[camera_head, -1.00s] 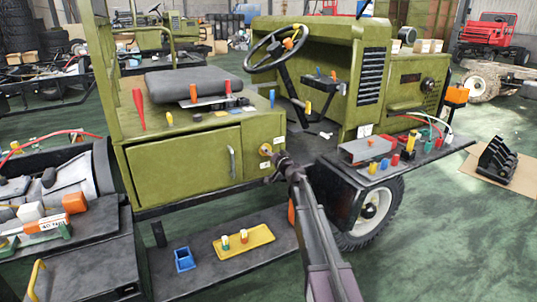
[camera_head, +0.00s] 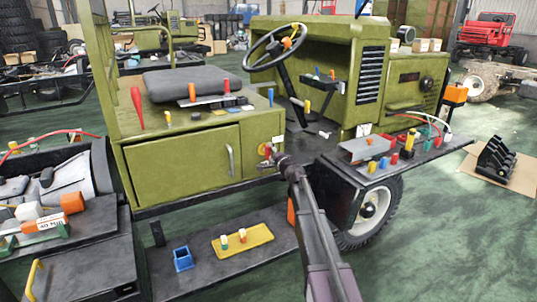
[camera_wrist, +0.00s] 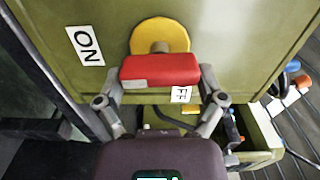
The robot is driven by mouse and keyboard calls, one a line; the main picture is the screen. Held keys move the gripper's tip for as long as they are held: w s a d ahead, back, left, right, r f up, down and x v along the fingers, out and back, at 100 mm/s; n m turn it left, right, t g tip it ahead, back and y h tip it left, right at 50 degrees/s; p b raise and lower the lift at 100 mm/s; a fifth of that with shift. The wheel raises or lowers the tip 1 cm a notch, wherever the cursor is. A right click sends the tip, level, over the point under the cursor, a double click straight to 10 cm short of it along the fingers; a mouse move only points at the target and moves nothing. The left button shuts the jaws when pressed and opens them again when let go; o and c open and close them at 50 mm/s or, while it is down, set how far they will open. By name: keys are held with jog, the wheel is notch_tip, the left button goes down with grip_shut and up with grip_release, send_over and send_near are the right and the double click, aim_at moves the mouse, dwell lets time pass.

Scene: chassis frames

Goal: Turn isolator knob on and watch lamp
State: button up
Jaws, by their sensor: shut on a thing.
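The isolator has a red bar knob (camera_wrist: 160,70) on a yellow round plate (camera_wrist: 160,33), mounted on the olive cabinet side. In the wrist view the red bar lies across the picture. An ON label (camera_wrist: 85,45) is at the upper left, and a partly hidden label reading "FF" (camera_wrist: 181,94) is just below the bar. My gripper (camera_wrist: 160,84) is shut on the red knob, one finger at each end. In the head view my gripper (camera_head: 272,158) meets the small red and yellow isolator (camera_head: 264,149). An orange lamp-like block (camera_head: 455,95) stands at the right; whether it is lit I cannot tell.
A black side shelf (camera_head: 425,155) with loose parts is right of my arm, above a wheel (camera_head: 370,210). A lower step (camera_head: 205,265) carries a yellow tray (camera_head: 262,235) and a blue box (camera_head: 182,258).

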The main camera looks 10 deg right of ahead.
jog(key=shift+s+a+m, duration=0.15)
jog(key=shift+m, duration=0.25)
jog(key=o, duration=0.8)
jog(key=v, duration=1.2)
